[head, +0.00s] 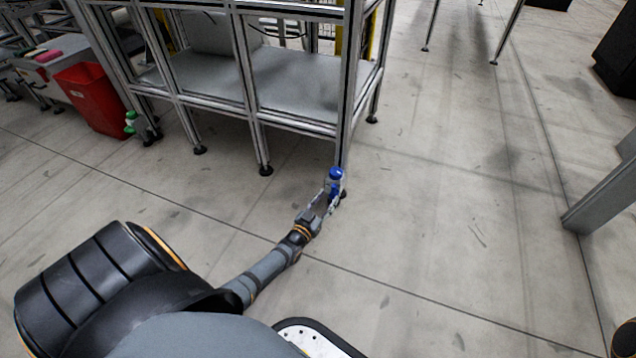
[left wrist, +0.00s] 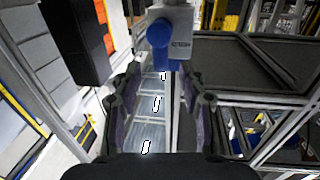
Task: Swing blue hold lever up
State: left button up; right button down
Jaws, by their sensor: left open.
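The blue hold lever (head: 336,174) sits at the foot of the near corner post of a metal frame in the head view. In the left wrist view the blue lever (left wrist: 161,44) hangs down from a pale grey body (left wrist: 171,16) at the top centre. My left gripper (head: 324,203) is close beside the lever, at the end of my outstretched left arm. In the wrist view its two fingers (left wrist: 160,78) are spread, with nothing between them, and the lever lies just beyond the tips. I cannot tell whether a finger touches it. My right gripper does not show.
The metal frame's lower shelf (head: 295,97) stands behind the lever. A green-topped fixture (head: 133,121) is at another post to the left, next to a red bin (head: 92,98). The concrete floor (head: 450,200) to the right is clear.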

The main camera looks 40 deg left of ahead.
pick_arm(q)
jog(key=s, duration=0.8)
jog(key=shift+s+d, duration=0.2)
jog(key=shift+d, duration=0.15)
jog(key=shift+r, duration=0.1)
